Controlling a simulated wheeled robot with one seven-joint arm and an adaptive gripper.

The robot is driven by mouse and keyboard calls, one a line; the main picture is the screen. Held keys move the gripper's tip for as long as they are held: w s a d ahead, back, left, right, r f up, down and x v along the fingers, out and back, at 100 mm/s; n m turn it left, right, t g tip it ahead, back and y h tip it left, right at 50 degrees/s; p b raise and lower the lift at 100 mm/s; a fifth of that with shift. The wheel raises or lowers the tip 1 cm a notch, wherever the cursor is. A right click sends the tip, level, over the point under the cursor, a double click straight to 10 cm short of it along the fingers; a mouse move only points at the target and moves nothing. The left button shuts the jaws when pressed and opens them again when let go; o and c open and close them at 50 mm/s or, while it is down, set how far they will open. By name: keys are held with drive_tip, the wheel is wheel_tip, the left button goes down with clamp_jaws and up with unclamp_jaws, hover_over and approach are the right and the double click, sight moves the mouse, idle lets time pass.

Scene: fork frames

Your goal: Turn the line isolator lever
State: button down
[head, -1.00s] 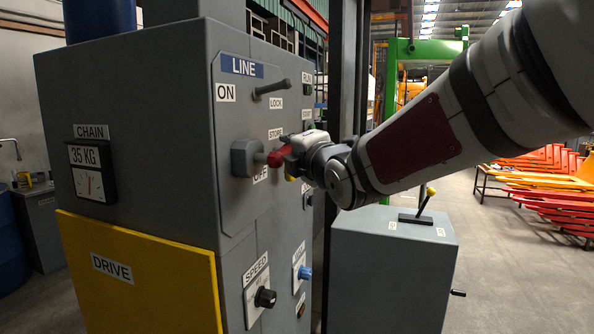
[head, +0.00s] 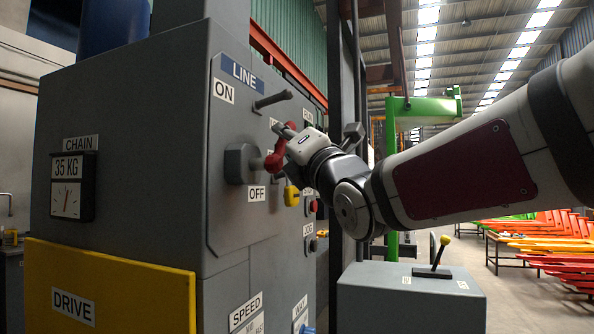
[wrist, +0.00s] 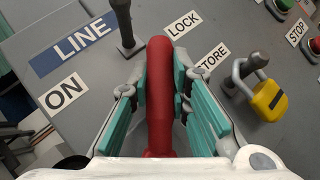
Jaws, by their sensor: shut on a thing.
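The line isolator lever has a red handle (head: 274,161) on a grey hub (head: 241,164), on the panel under the blue LINE sign (head: 242,72). The handle slants up and right from the hub, with the OFF label (head: 257,193) below it and the ON label (head: 223,91) up to the left. My gripper (head: 285,145) is shut on the red handle. In the wrist view the handle (wrist: 160,60) lies between my gripper's teal finger pads (wrist: 159,95). The fingers partly hide the handle in the head view.
A dark peg (head: 272,100) sticks out above the lever. A yellow padlock (head: 291,196) hangs on a hook close below my gripper; it also shows in the wrist view (wrist: 269,100). A grey box with a yellow-knobbed lever (head: 440,252) stands at the lower right.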

sight(275, 154)
drive_tip(key=shift+s+a+r+n+g+y+b, duration=0.15)
drive_tip(key=shift+s+n+g+y+b, duration=0.15)
drive_tip(key=shift+n+y+b, duration=1.35)
drive_tip(key=shift+s+a+n+g+y+b, duration=0.15)
drive_tip(key=shift+s+n+y+b, duration=0.55)
drive_tip(key=shift+b, duration=1.9)
drive_tip(key=shift+s+a+r+n+g+y+b, duration=0.2)
drive_tip(key=shift+n+y+b, duration=0.65)
drive_tip(key=shift+n+b, duration=0.95)
drive_tip(key=n+g+y+b, duration=0.1)
drive_tip(key=n+y+b, duration=0.1)
drive_tip(key=b, duration=0.1)
drive_tip(key=s+n+g+y+b, duration=0.1)
drive_tip(key=n+g+y+b, duration=0.1)
drive_tip(key=n+b, duration=0.1)
drive_tip(key=shift+a+r, duration=0.15)
drive_tip(key=shift+s+r+n+g+y+b, duration=0.1)
drive_tip(key=shift+s+n+g+y+b, duration=0.1)
drive_tip(key=shift+n+g+y+b, duration=0.35)
drive_tip(key=shift+s+a+r+n+g, duration=0.1)
drive_tip(key=shift+n+g, duration=0.4)
drive_tip(key=c, duration=1.5)
unclamp_jaws()
drive_tip(key=v, duration=1.2)
